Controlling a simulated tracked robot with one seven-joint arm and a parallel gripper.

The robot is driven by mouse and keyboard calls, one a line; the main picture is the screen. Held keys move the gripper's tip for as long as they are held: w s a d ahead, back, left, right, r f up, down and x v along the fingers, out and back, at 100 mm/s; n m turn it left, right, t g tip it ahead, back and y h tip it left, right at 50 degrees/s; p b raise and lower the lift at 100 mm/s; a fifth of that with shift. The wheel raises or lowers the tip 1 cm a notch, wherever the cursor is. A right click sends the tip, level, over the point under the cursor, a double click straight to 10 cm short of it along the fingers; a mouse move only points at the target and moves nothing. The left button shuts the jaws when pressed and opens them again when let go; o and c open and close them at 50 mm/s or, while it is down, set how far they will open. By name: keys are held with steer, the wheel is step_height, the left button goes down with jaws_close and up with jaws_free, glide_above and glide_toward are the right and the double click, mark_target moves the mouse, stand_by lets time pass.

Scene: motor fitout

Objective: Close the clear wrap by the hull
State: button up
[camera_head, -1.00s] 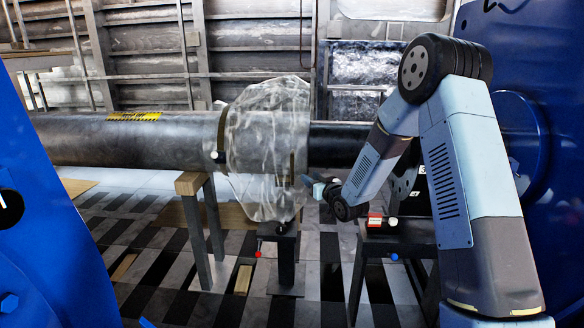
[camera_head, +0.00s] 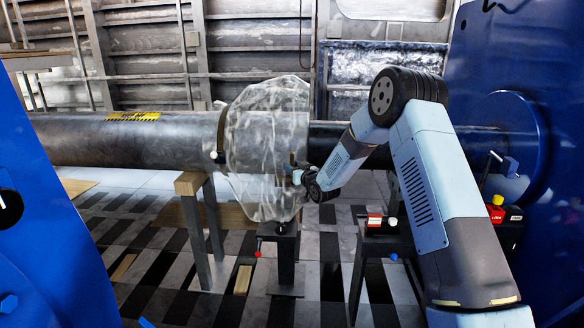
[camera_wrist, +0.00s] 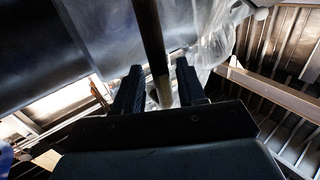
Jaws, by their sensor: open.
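The clear wrap (camera_head: 262,125) is a crinkled, see-through sheet around the dark shaft (camera_head: 120,140), hanging below it in the head view. A brown strap (camera_head: 221,135) runs round its left edge. My gripper (camera_head: 292,170) is at the wrap's lower right part. In the wrist view, my gripper's open fingers (camera_wrist: 160,90) stand either side of a narrow brown bar or strap (camera_wrist: 152,45). Contact between them cannot be told. The clear wrap (camera_wrist: 215,45) also shows behind the fingers there. In the head view the fingertips are small and partly lost against the wrap.
The ribbed hull wall (camera_head: 150,60) is behind the shaft. A wooden-topped trestle (camera_head: 190,183) and a dark stand (camera_head: 285,240) are below. A small table (camera_head: 390,245) bears a red-and-white box (camera_head: 375,219). Blue structures (camera_head: 495,100) flank the space.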

steer(key=shift+w+a, duration=0.3)
steer(key=shift+w, duration=0.15)
steer(key=shift+c, duration=0.5)
steer(key=shift+d, duration=0.1)
jaws_close()
